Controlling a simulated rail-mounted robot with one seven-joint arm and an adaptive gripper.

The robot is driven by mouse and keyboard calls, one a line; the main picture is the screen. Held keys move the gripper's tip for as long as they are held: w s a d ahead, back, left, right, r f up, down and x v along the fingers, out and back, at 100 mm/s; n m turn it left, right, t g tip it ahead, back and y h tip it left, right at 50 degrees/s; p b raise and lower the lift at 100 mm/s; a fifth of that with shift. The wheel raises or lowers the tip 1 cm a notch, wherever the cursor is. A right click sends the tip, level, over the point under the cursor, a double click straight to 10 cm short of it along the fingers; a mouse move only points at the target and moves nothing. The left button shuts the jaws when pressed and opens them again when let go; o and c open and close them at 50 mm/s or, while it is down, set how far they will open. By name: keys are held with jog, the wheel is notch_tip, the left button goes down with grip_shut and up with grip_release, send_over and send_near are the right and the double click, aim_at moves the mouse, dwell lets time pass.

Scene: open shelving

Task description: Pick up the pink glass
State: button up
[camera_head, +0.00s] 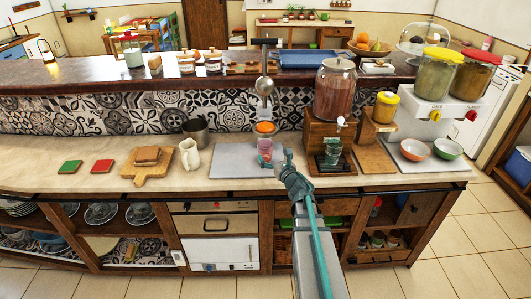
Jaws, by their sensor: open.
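The pink glass (265,146) stands upright on a grey board on the counter, below a metal press, with something orange at its top. My gripper (276,163) is open and reaches in from the front, right at the lower part of the glass. It partly covers the glass, and the picture is too small to tell whether the fingers touch it.
The grey board (230,162) lies under the glass. A metal press (265,87) rises just behind. A white pitcher (189,156) stands to the left. A wooden-based dispenser (335,95) with a dark glass (333,152) stands close on the right.

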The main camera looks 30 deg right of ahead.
aim_at(269, 149)
jog(key=w+p, duration=0.1)
jog(key=w, duration=0.1)
jog(key=w+r+p, duration=0.1)
jog(key=w+p, duration=0.1)
jog(key=w, duration=0.1)
jog(key=shift+d, duration=0.1)
jog(key=shift+w+f, duration=0.1)
jog(key=shift+w, duration=0.2)
jog(key=shift+c, duration=0.3)
jog(key=c, duration=1.7)
